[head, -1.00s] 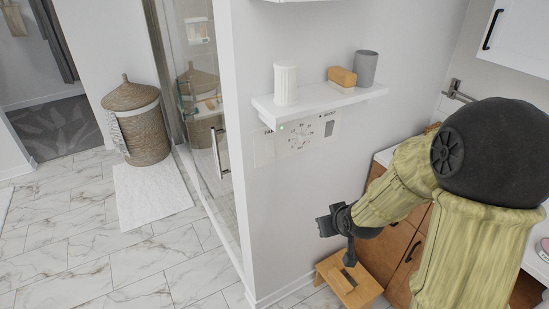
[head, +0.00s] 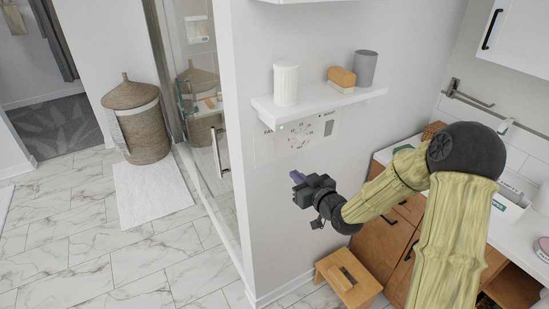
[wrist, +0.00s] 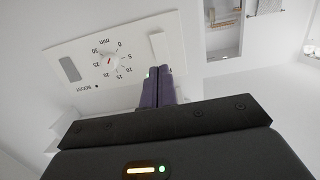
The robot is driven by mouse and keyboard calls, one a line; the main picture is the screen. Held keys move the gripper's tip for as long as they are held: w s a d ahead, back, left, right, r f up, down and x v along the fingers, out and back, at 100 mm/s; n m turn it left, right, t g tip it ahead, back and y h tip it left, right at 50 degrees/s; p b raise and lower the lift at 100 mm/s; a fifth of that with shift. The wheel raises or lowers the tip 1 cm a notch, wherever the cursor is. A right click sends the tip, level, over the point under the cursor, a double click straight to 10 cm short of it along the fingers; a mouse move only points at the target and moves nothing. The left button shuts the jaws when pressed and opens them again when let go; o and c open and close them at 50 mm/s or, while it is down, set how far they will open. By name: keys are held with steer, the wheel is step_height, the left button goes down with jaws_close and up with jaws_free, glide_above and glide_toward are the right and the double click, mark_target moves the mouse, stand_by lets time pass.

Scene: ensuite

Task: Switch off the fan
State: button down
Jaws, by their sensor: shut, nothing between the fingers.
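The control panel (head: 318,131) is a pale plate on the wall just under the white shelf. In the wrist view it appears turned over, with a round minute dial (wrist: 110,61), a grey BOOST rocker (wrist: 69,69) and a white rocker (wrist: 158,46). A small green light shows near the white rocker, by my fingertips. In the head view the shelf partly covers the panel's upper left, where the fan lettering is. My gripper (head: 297,176) is shut and empty, its purple fingers just below the panel. The wrist view shows the fingertips (wrist: 158,70) near the white rocker; contact cannot be told.
The shelf (head: 318,106) juts out above the panel and carries a white ribbed cup (head: 286,84), an orange-brown block (head: 342,76) and a grey tumbler (head: 366,68). A wooden stool (head: 347,280) stands below. A glass shower door (head: 208,130) is left of the wall.

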steer(key=p+x, duration=0.5)
steer(key=x, duration=0.8)
steer(key=shift+r, duration=0.1)
steer(key=shift+w+a, duration=0.2)
steer(key=shift+w, duration=0.05)
steer(key=shift+f, duration=0.2)
steer(key=shift+a+f+b, duration=0.1)
steer(key=shift+a+b, duration=0.15)
steer(key=shift+b, duration=0.1)
steer(key=shift+w+d, duration=0.1)
steer(key=shift+d, duration=0.45)
steer(key=b, duration=0.5)
glide_toward(269, 153)
steer(key=s+d+f, duration=0.2)
steer(key=s+d, duration=0.1)
steer(key=s, duration=0.3)
steer(key=shift+d+f, duration=0.25)
steer(key=shift+d, duration=0.15)
